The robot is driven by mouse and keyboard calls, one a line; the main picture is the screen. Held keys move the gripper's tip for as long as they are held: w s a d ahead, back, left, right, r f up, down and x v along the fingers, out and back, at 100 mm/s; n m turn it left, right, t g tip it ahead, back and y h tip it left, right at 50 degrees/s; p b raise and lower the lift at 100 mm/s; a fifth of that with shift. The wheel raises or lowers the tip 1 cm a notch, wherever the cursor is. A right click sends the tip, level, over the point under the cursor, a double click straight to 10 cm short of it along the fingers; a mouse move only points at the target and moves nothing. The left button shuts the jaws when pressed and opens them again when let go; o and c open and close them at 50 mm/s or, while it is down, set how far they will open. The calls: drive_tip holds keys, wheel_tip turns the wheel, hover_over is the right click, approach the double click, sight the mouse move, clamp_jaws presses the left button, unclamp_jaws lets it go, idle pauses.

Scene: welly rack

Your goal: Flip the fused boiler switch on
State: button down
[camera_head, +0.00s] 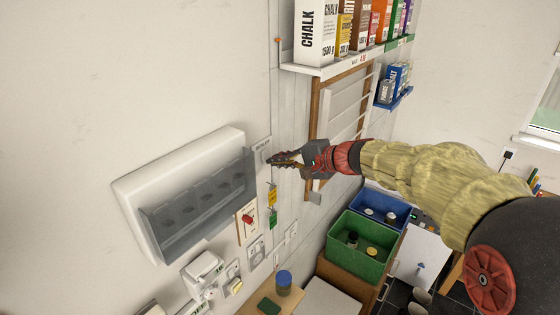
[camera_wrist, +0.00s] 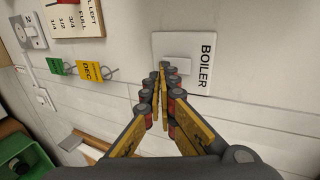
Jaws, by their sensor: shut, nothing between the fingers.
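The boiler switch is a white wall plate (camera_wrist: 198,50) lettered BOILER, near the top middle of the wrist view. Its pale rocker (camera_wrist: 177,65) sits right at my fingertips, which partly cover the plate's lower edge. My gripper (camera_wrist: 163,70) is shut and empty, pointing at the plate. I cannot tell whether the fingertips touch the rocker, or which way it is set. In the head view my gripper (camera_head: 272,158) reaches left to the wall, beside the small BOILER plate (camera_head: 260,146).
Yellow (camera_wrist: 90,70) and green tags hang close by on the wall. A grey-fronted white wall rack (camera_head: 135,190) stands out at left. A shelf of boxes (camera_head: 330,68) is above. Green (camera_head: 335,256) and blue crates are below my arm.

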drive_tip(key=shift+f, duration=0.1)
drive_tip(key=b, duration=0.5)
drive_tip(key=shift+w+a+f+y, duration=0.2)
drive_tip(key=shift+w+f+y, duration=0.05)
drive_tip(key=shift+f+y, duration=0.1)
